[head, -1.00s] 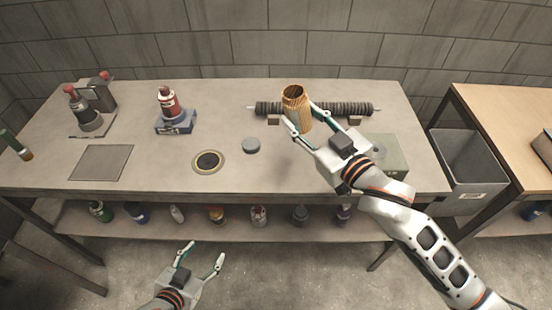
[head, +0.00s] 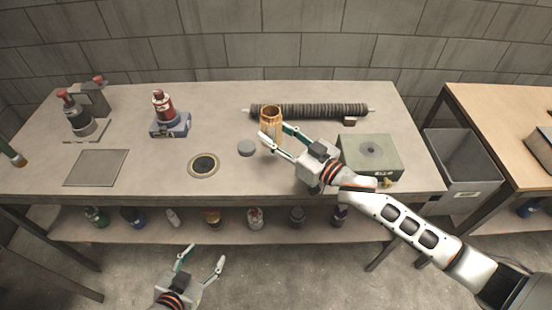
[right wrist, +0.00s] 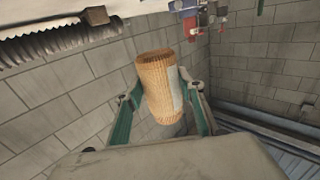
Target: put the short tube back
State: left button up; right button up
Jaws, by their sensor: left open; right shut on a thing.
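The short tube (head: 271,116) is an orange-tan mesh cylinder, open at the top and roughly upright in the head view. My right gripper (head: 274,133) is shut on it from the front right. The tube also shows between the green fingers in the right wrist view (right wrist: 157,85), with a pale patch on one side. I cannot tell whether its lower end touches the table. My left gripper (head: 205,255) is open and empty, low in front of the table.
A dark ribbed roll (head: 310,111) lies behind the tube on the table (head: 225,115). A green box (head: 371,156) stands right. A red-topped bottle (head: 164,106) stands further left.

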notch_tip(320, 180, down, 5)
jog(key=shift+r+b, duration=0.1)
jog(key=shift+b, duration=0.3)
notch_tip(320, 180, down, 4)
jog(key=shift+f+b, duration=0.2)
jog(key=shift+b, duration=0.3)
jog(key=shift+f, duration=0.1)
jog(key=o, duration=1.1)
